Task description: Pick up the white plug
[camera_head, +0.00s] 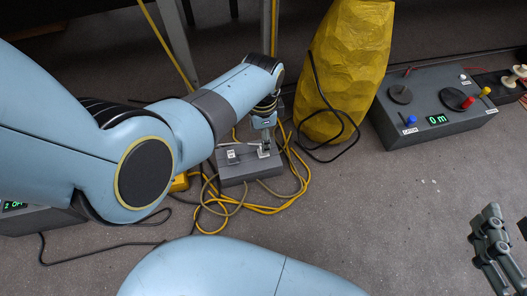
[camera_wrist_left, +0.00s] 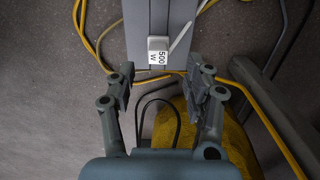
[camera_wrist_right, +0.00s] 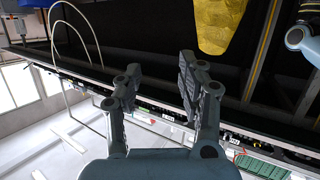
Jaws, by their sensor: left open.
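A small white knob-like piece (camera_head: 463,77), which may be the white plug, stands at the back of a grey control box (camera_head: 436,125). My left gripper (camera_head: 264,143) points down over a grey block (camera_head: 250,172) on the floor, well left of that box.
The box also carries dark knobs, red, yellow and blue pieces and a green display (camera_head: 438,120). A yellow faceted bag-like form (camera_head: 350,60) stands behind the block. Yellow cables (camera_head: 240,208) loop around the block. Floor at centre right (camera_head: 400,215) is clear.

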